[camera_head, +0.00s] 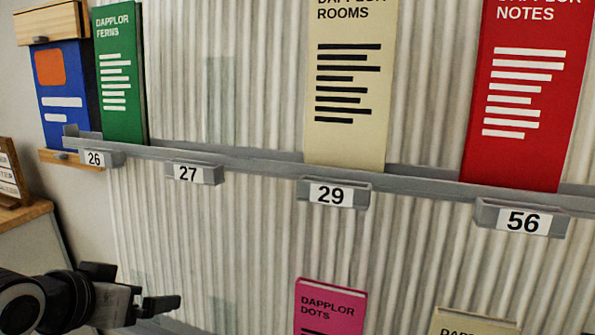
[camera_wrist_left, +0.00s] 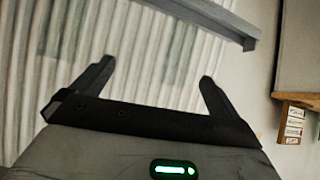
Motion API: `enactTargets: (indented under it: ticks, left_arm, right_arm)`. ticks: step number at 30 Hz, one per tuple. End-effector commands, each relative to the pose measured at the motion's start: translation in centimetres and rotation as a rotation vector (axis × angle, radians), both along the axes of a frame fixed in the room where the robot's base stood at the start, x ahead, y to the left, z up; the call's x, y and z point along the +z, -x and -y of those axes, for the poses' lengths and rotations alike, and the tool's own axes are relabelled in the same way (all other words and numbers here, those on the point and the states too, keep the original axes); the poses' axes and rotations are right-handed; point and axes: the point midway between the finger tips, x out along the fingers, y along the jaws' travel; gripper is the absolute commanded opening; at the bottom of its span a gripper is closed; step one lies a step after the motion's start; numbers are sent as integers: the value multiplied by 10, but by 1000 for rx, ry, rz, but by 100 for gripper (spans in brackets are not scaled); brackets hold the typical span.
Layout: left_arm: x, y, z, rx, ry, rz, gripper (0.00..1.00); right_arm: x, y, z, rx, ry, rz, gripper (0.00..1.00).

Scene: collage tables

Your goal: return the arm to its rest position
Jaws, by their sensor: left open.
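My left gripper (camera_head: 160,303) is at the lower left of the head view, below the grey ledge and in front of the corrugated wall. In the left wrist view the left gripper (camera_wrist_left: 150,80) has its two dark fingers spread wide with nothing between them. My right gripper is in neither view.
A grey ledge (camera_head: 255,160) with number tags holds a green booklet (camera_head: 120,75), a cream booklet (camera_head: 348,90) and a red booklet (camera_head: 525,100). A pink booklet (camera_head: 328,308) stands lower. A wooden surface (camera_head: 22,213) is at far left.

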Motion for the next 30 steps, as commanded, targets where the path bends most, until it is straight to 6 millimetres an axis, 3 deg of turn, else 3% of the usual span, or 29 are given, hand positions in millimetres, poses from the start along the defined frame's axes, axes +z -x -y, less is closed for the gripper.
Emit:
enactTargets:
  ticks: [1,3,6,9,15,19,21,30]
  left_arm:
    - [-35,16,6,2,-14,-73,100]
    - [-73,38,13,6,-36,-151,100]
    - [-120,76,22,10,-66,-259,100]
    - [-155,112,29,12,-93,-350,100]
    - [-198,178,40,10,-132,-493,100]
    - [-215,219,45,6,-155,-573,100]
    - [-221,199,51,-7,-137,-492,100]
    - [-248,162,82,-54,-35,-205,100]
  right_arm:
    - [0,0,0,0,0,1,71]
    - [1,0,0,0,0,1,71]
    - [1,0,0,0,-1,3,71]
    - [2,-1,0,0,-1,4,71]
    - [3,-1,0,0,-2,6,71]
    - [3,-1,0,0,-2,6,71]
    - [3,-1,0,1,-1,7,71]
    - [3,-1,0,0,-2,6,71]
